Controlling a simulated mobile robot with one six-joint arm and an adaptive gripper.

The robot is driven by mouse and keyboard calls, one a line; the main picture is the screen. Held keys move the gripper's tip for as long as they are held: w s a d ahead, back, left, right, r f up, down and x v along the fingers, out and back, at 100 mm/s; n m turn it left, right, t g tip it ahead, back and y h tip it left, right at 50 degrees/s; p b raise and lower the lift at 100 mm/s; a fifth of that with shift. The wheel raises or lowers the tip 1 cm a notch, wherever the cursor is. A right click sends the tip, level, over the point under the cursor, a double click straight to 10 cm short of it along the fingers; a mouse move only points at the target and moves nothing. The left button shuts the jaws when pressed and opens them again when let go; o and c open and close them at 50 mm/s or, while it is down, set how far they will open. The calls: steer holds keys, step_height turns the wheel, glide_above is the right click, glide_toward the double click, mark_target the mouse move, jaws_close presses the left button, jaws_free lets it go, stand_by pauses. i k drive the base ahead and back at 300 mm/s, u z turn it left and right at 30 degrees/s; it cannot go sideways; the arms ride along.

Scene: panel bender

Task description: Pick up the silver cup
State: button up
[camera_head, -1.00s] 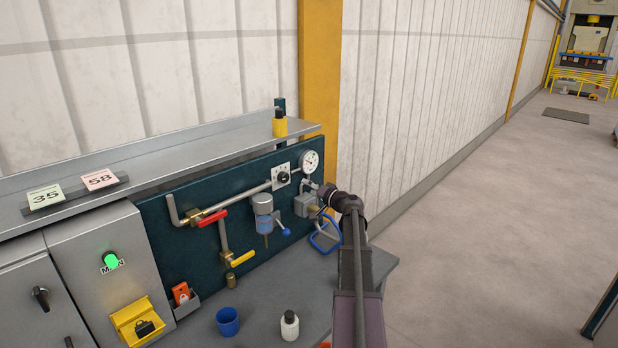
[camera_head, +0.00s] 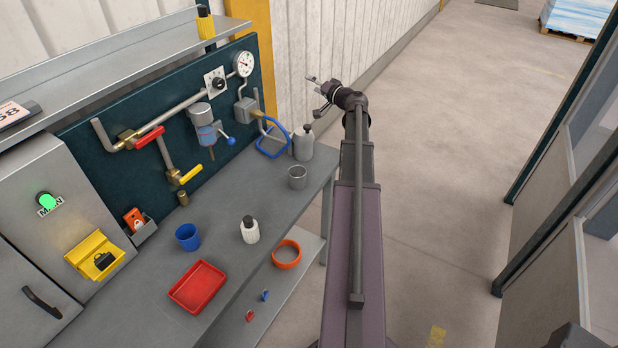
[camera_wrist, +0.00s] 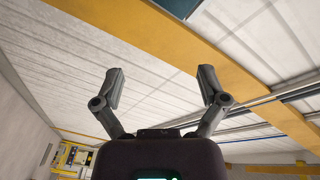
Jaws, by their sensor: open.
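The silver cup (camera_head: 298,177) stands upright on the grey bench top near its right end, in front of a grey bottle with a dark cap (camera_head: 302,143). My gripper (camera_head: 312,86) is raised past the right end of the bench, beyond the cup and apart from it. In the wrist view my gripper (camera_wrist: 160,82) has its two fingers spread wide with nothing between them. The wrist view faces the wall and ceiling and does not show the cup.
On the bench (camera_head: 225,215) are a blue cup (camera_head: 187,237), a white bottle (camera_head: 249,230) and a red tray (camera_head: 198,287). Pipes and a gauge (camera_head: 243,64) line the back panel. Open floor (camera_head: 440,150) lies to the right.

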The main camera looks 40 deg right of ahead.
mark_target(297, 173)
steer(key=z, duration=1.15)
